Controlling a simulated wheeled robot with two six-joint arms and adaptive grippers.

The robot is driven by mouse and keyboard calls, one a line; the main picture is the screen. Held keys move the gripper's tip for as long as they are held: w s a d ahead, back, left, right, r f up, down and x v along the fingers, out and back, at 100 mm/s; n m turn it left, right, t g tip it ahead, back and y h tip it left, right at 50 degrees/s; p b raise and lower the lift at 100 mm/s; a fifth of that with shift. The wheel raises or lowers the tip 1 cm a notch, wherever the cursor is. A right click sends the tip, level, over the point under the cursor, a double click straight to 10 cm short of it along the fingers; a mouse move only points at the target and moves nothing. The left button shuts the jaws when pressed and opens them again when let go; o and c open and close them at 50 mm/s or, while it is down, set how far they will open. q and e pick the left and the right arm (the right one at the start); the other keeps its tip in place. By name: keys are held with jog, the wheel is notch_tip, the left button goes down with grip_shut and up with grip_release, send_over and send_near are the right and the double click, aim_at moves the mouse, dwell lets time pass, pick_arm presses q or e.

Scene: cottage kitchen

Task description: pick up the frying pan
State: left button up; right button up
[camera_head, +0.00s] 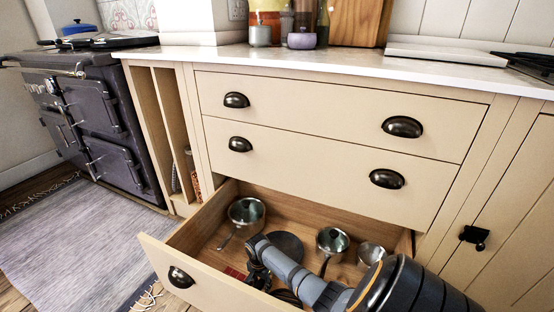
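A dark round pan (288,243), which looks like the frying pan, lies in the open bottom drawer (212,283). My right arm comes in from the lower right and covers its near side; its handle cannot be made out. My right gripper (257,273) is low in the drawer, at the pan's near left side. Its fingers are dark and small, so I cannot tell whether they are open, shut or touching the pan. My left gripper is not in view.
A lidded saucepan (246,210) stands left in the drawer. Another lidded saucepan (332,240) and a small metal pot (371,253) stand right. Two closed drawers (320,150) and the countertop (330,65) are above. A dark range cooker (95,125) stands left.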

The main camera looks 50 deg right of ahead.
jog(key=shift+c, duration=0.2)
grip_shut()
jog(key=shift+r, duration=0.1)
